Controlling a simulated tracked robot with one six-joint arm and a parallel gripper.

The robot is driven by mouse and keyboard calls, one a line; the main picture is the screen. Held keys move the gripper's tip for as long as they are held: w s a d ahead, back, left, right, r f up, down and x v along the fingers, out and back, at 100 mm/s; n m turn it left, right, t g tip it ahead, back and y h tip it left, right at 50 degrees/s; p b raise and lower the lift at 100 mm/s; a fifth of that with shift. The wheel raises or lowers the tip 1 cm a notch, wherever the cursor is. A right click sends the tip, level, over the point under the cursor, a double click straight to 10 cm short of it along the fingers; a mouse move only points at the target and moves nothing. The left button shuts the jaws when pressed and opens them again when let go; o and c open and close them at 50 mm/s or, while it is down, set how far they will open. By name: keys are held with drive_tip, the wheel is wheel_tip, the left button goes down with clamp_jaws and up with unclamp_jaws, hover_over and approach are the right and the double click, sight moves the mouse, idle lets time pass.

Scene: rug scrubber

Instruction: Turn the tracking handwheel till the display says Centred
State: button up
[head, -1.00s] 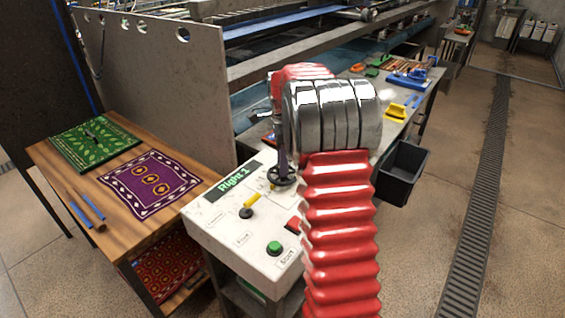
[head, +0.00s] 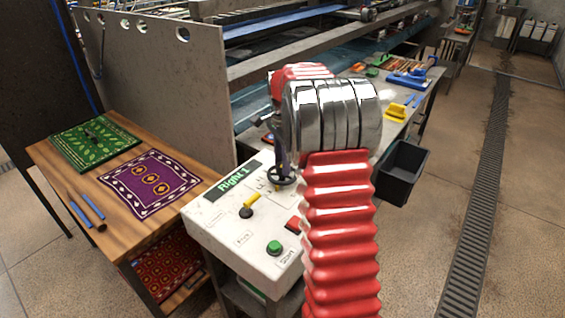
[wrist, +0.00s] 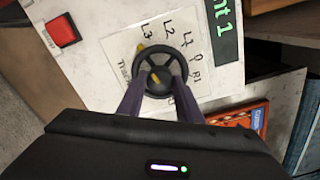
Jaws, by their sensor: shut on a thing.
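The black tracking handwheel (head: 282,180) sits on the sloped white control panel. It also shows in the wrist view (wrist: 166,48), with spokes and yellow marks at its hub and upper-left rim. Around it are printed labels L3, L2, L1, 0 and R1. My gripper (wrist: 158,94) has its two purple fingers on the wheel's near side, shut on it. The display (head: 232,183) reads "Right 1" in green; the wrist view shows only the end of it (wrist: 226,30). My arm hides part of the panel's right side.
A wooden table with rugs (head: 155,183) stands left. A black bin (head: 402,175) is right of my arm. Floor on the right is open.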

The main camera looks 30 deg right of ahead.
drive_tip(key=shift+n, duration=1)
drive_tip(key=o, duration=1)
drive_tip(key=shift+o, duration=0.2)
drive_tip(key=shift+r, duration=0.1)
wheel_tip(320, 180, up, 14)
drive_tip(key=shift+f, duration=0.2)
drive_tip(key=shift+w+n, duration=0.1)
drive_tip(key=shift+n, duration=0.2)
